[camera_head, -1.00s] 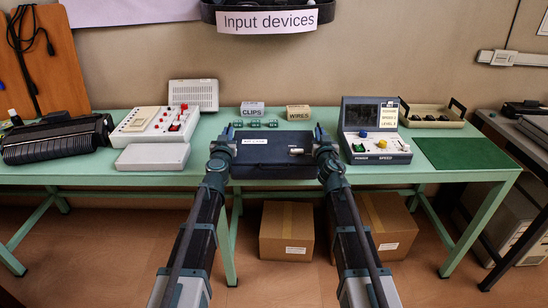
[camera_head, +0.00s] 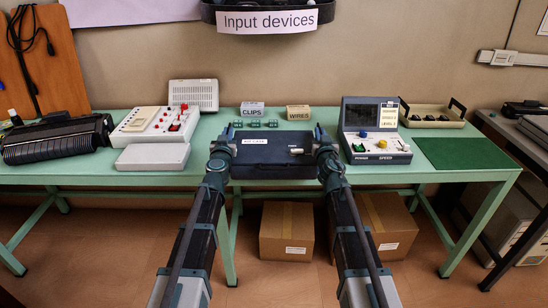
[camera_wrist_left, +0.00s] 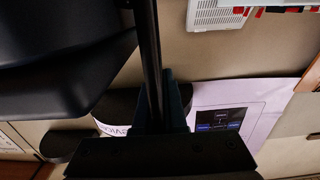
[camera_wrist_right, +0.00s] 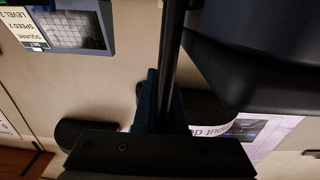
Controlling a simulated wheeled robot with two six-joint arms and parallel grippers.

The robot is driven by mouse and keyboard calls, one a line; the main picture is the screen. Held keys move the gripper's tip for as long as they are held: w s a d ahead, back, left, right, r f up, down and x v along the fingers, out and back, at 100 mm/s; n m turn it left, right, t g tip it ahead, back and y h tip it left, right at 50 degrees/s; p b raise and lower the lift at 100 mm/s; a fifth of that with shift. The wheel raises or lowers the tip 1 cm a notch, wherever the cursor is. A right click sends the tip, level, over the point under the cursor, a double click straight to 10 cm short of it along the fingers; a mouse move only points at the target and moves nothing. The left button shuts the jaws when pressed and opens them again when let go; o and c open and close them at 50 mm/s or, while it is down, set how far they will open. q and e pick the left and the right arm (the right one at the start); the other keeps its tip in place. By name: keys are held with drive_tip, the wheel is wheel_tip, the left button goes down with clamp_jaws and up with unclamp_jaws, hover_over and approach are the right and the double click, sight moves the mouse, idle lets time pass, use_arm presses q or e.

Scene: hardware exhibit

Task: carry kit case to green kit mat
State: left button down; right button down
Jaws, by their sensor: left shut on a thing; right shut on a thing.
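The kit case (camera_head: 272,156) is a dark box with a white label and a pale latch on its face, in the middle of the head view. My left gripper (camera_head: 224,148) is shut on its left end and my right gripper (camera_head: 324,148) is shut on its right end. The case looks level, at the table's front edge; its height above the top is hard to tell. It fills part of the left wrist view (camera_wrist_left: 50,60) and the right wrist view (camera_wrist_right: 260,50). The green kit mat (camera_head: 463,153) lies bare at the table's right end.
A grey device with a screen (camera_head: 375,130) stands between the case and the mat. A tray (camera_head: 433,114) sits behind the mat. CLIPS (camera_head: 252,109) and WIRES (camera_head: 298,112) boxes stand behind the case. A red-knobbed console (camera_head: 155,124) and a flat grey box (camera_head: 153,157) are left.

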use_arm(q)
drive_tip(key=shift+r, duration=0.1)
use_arm(e)
drive_tip(key=shift+r, duration=0.1)
idle(0.5)
